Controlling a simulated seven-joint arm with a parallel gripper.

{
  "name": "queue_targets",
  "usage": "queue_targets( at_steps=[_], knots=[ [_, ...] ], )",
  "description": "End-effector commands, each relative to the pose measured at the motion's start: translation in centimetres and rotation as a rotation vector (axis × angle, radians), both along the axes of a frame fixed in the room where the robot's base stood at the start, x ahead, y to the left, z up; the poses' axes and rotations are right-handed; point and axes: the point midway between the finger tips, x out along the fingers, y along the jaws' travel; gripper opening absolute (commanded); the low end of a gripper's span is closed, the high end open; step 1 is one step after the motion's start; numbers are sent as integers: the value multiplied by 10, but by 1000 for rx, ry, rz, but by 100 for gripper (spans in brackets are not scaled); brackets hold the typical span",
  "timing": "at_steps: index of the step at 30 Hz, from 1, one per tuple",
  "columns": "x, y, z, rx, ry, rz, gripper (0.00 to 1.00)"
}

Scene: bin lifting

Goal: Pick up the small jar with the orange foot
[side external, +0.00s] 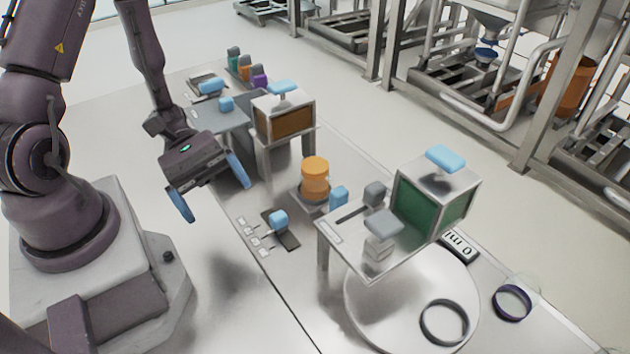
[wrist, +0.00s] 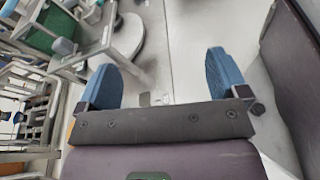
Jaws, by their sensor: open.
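A small jar with an orange lower part and a grey top (side external: 244,70) stands in a row at the back of the bench in the side external view. It is between a teal-footed jar (side external: 234,60) and a purple-footed jar (side external: 259,81). My gripper (side external: 209,188) is open and empty, with its blue fingers spread apart. It hangs above the near left part of the bench, well in front of the row. In the wrist view my gripper (wrist: 163,80) shows bare floor and bench between its fingers. I cannot make out the orange-footed jar there.
A larger orange cylinder (side external: 315,178) stands mid-bench. At right are a green-windowed box (side external: 424,212) on a raised table, a round white plate (side external: 360,310) and dark rings (side external: 444,323).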

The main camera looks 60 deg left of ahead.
Motion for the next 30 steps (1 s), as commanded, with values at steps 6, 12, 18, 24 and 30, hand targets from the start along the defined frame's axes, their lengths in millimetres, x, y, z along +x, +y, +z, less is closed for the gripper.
queue_targets(
  at_steps=[6, 12, 18, 24, 30],
  knots=[
    [33, 0, -29, -342, 125, 496, 92],
    [62, 24, -66, -482, 169, 964, 92],
    [81, 56, -82, -416, 81, 1225, 92],
    [94, 64, -82, -374, 8, 1276, 92],
    [130, 53, -81, -375, 8, 1273, 92]
  ],
)
